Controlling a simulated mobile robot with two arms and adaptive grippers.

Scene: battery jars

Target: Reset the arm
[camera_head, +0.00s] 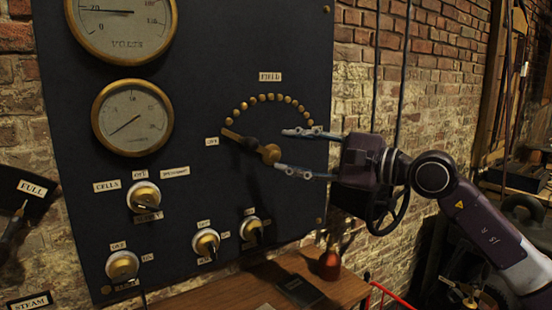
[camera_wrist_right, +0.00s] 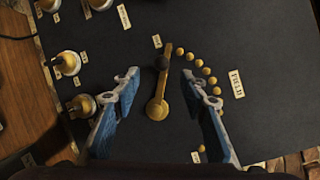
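On the dark panel (camera_head: 215,60), a brass field arm (camera_head: 232,135) with a dark knob (camera_head: 250,142) points left from its round pivot (camera_head: 270,154). Its tip is beside a small label at the left end of an arc of brass studs (camera_head: 270,97) under the FIELD label (camera_head: 270,77). My right gripper (camera_head: 283,150) is open and empty, its fingers reaching in from the right. In the right wrist view the brass arm (camera_wrist_right: 157,100) shows between the two spread fingers (camera_wrist_right: 160,75), with no visible contact. My left gripper is not in view.
Two gauges (camera_head: 132,117) and several rotary knobs (camera_head: 143,196) are on the panel's left and lower part. A wooden bench (camera_head: 230,292) with a small red-brown object (camera_head: 329,265) stands below. A black handwheel (camera_head: 388,212) is behind my right gripper. A brick wall (camera_head: 350,85) is right of the panel.

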